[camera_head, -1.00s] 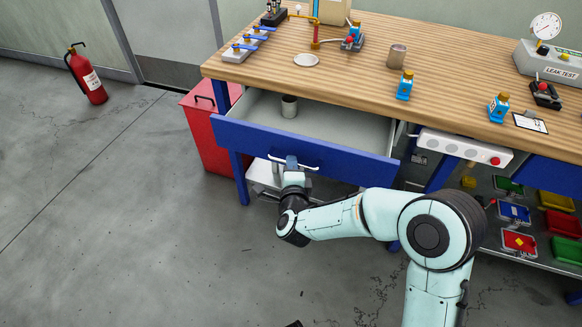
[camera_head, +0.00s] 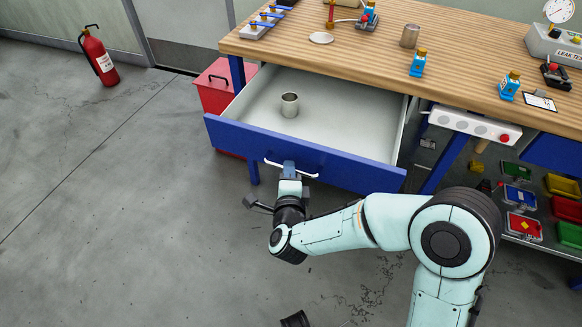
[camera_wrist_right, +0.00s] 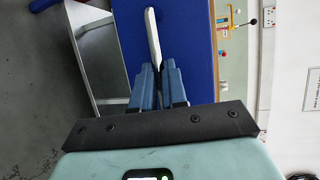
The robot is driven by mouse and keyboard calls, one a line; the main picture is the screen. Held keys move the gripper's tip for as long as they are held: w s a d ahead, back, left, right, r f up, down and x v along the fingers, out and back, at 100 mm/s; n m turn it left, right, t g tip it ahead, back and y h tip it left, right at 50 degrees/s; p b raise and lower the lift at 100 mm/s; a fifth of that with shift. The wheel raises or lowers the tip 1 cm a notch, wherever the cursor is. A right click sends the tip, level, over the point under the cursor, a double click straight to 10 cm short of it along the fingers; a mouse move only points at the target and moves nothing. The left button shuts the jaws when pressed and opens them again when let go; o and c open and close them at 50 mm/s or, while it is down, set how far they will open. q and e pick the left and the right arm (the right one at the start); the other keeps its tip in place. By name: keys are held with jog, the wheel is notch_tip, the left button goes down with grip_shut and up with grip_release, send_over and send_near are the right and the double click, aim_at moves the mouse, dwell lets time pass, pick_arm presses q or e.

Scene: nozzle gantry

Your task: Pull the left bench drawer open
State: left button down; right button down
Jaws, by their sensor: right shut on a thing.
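The left bench drawer (camera_head: 340,167) has a blue front and a pale grey inside, and it stands far out from the bench. A metal cup (camera_head: 290,105) stands upright inside it, toward the left. The white bar handle (camera_head: 308,174) is on the drawer front; it also shows in the right wrist view (camera_wrist_right: 153,38). My right gripper (camera_head: 289,166) is shut on the handle, its blue fingers on either side of the bar in the right wrist view (camera_wrist_right: 155,78). My left gripper is not in view.
The wooden bench top (camera_head: 370,60) holds blue bottles (camera_head: 418,63), a metal can (camera_head: 410,36) and a leak tester (camera_head: 555,45). A red bin (camera_head: 213,90) stands behind the drawer's left side. A fire extinguisher (camera_head: 99,58) stands by the wall.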

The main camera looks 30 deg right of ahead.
dwell(0.3)
jog(key=c, duration=1.2)
grip_release()
jog(key=shift+o, duration=0.2)
jog(key=shift+s+a, duration=0.1)
